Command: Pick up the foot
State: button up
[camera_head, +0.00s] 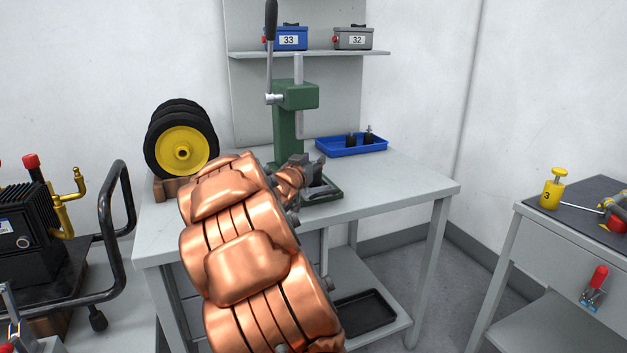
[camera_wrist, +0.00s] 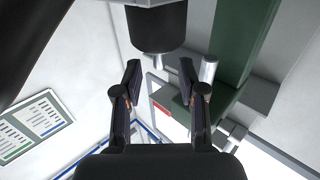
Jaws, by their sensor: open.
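Two small black feet with upright studs, a left one (camera_head: 351,139) and a right one (camera_head: 369,135), stand in the blue tray (camera_head: 338,152) at the back right of the bench in the head view. My gripper (camera_head: 318,172) is in front of the green press, left of and nearer than the tray.
The green press (camera_head: 289,125) with its tall lever (camera_head: 270,60) stands close to my gripper. Black wheels with a yellow hub (camera_head: 182,152) stand at the left. A shelf (camera_head: 310,54) with blue and grey boxes hangs above. The bench's right front (camera_head: 410,185) is clear.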

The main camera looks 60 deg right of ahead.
jog(key=shift+w+d, duration=0.15)
jog(key=shift+d, duration=0.6)
grip_shut()
